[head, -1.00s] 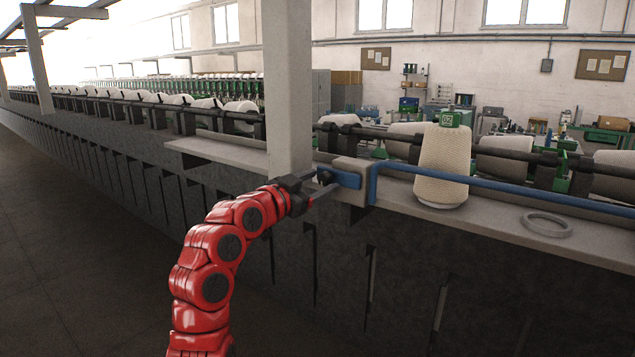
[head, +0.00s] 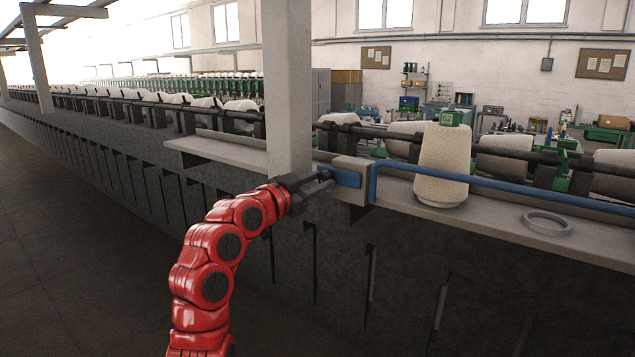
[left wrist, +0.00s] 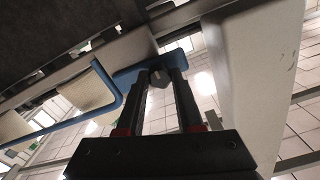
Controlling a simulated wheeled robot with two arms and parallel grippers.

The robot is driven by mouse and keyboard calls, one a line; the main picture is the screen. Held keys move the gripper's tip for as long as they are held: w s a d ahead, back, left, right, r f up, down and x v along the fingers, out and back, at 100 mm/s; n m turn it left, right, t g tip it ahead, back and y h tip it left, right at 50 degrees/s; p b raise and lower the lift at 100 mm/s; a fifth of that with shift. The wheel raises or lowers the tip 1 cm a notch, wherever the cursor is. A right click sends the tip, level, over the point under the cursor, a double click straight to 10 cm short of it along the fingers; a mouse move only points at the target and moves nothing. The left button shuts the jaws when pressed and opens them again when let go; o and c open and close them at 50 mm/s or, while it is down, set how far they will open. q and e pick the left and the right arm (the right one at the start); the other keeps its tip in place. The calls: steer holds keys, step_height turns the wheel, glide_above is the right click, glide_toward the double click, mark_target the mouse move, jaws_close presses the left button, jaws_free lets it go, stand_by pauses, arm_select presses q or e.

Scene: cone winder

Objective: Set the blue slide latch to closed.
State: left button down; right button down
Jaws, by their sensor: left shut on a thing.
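The blue slide latch (head: 347,178) sticks out to the left of a grey block (head: 353,196) near the shelf's front edge. The fingers hide most of the knob in the head view. My right gripper is not in view.
A grey post (head: 288,90) stands just left of the latch. A blue rail (head: 500,187) runs right from the block. A yarn cone (head: 442,165) with a green top and a pale ring (head: 546,223) rest on the shelf (head: 490,228).

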mark_target(350, 181)
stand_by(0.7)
arm_select(q)
steer(key=s+d+b, duration=0.1)
steer(key=d+b, duration=0.1)
steer(key=s+d+b, duration=0.2)
steer(key=shift+d+f, duration=0.1)
steer(key=shift+f, duration=0.1)
steer(key=shift+d+r, duration=0.1)
steer(key=shift+d, duration=0.05)
steer(key=c, duration=0.8)
jaws_free()
steer(key=shift+s, duration=0.1)
steer(key=shift+o, duration=1.3)
steer(key=shift+s+r, duration=0.1)
